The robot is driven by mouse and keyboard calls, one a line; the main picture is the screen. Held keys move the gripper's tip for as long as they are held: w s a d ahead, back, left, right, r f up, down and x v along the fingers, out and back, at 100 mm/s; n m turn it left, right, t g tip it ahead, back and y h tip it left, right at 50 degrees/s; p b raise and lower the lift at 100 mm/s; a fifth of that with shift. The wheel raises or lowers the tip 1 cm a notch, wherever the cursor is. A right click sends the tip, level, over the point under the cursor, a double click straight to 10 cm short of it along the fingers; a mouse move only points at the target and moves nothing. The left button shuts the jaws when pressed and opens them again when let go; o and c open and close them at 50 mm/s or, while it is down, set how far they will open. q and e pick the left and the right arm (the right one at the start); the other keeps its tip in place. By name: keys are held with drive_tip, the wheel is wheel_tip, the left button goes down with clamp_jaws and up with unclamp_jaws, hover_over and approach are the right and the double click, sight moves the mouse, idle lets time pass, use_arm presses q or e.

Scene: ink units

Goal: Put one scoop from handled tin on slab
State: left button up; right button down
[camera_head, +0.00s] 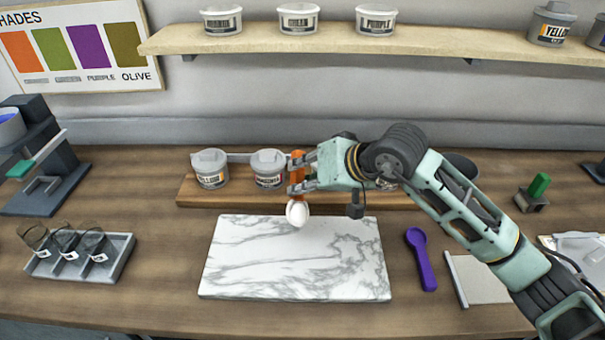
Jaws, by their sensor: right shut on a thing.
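The white marble slab (230,262) lies on the table in front of me, bare on top. My right gripper (299,183) is shut on an upright scoop with an orange handle (297,160). Its rounded white lower end (297,213) hangs over the slab's back edge; whether it touches the slab I cannot tell. Two grey labelled tins, a left one (211,170) and a middle one (268,170), stand on a wooden board behind the slab. A grey bar shows between them; I cannot tell which tin has a handle. My arm partly hides another container. My left gripper is not in view.
A purple spoon (421,259) lies right of the slab, beside a pale flat plate (477,279). A shelf (440,42) with tubs runs above. The wooden board (230,201) edges the slab's back.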

sight(307, 206)
drive_tip(key=shift+s+a+f, duration=0.2)
drive_tip(key=shift+a+f, duration=0.05)
drive_tip(key=shift+f, duration=0.25)
drive_tip(key=f, duration=0.1)
drive_tip(key=s+f, duration=0.1)
drive_tip(key=f, duration=0.1)
drive_tip(key=shift+s+f, duration=0.25)
drive_tip(key=shift+f, duration=0.15)
drive_tip(key=shift+f+b, duration=0.35)
drive_tip(key=shift+b, duration=0.6)
drive_tip(key=shift+s+f+b, duration=0.25)
drive_tip(key=shift+b, duration=0.1)
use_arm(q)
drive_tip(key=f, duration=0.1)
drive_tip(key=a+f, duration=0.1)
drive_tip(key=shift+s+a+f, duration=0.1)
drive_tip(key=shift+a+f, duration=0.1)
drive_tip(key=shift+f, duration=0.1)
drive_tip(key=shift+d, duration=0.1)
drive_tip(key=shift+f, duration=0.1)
